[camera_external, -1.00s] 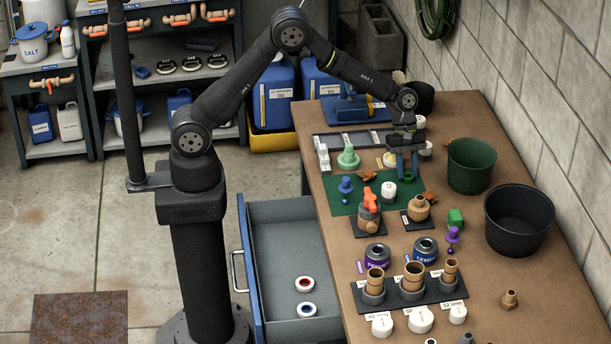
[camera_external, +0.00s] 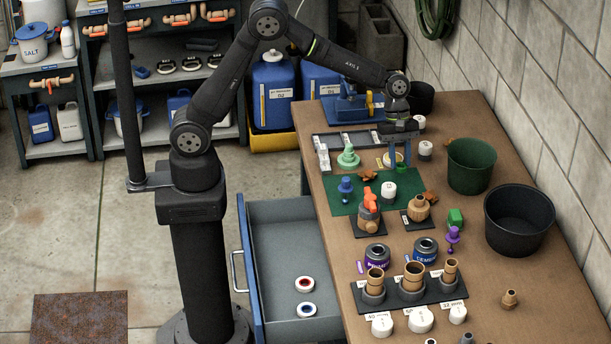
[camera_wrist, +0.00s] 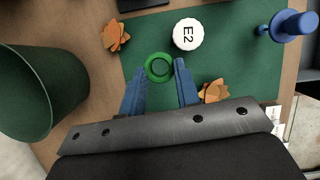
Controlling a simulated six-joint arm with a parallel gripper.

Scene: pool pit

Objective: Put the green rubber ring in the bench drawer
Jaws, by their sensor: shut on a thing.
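The green rubber ring (camera_wrist: 159,67) is between the blue fingertips of my gripper (camera_wrist: 161,72) in the wrist view. My gripper is shut on it. In the external view my gripper (camera_external: 400,160) points down over the far part of the bench, and a bit of the green ring (camera_external: 402,168) shows at its fingertips. The bench drawer (camera_external: 283,243) stands open at the left side of the bench. It holds a red-and-white ring (camera_external: 305,284) and a blue-and-white ring (camera_external: 306,310) at its near end.
A white E2 cap (camera_wrist: 188,34) and orange leaf-like pieces (camera_wrist: 115,37) lie close to my gripper. A dark green bucket (camera_external: 471,166) and a black bucket (camera_external: 518,220) stand at the right. Fittings and cans crowd the bench between gripper and near edge. The drawer's far part is clear.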

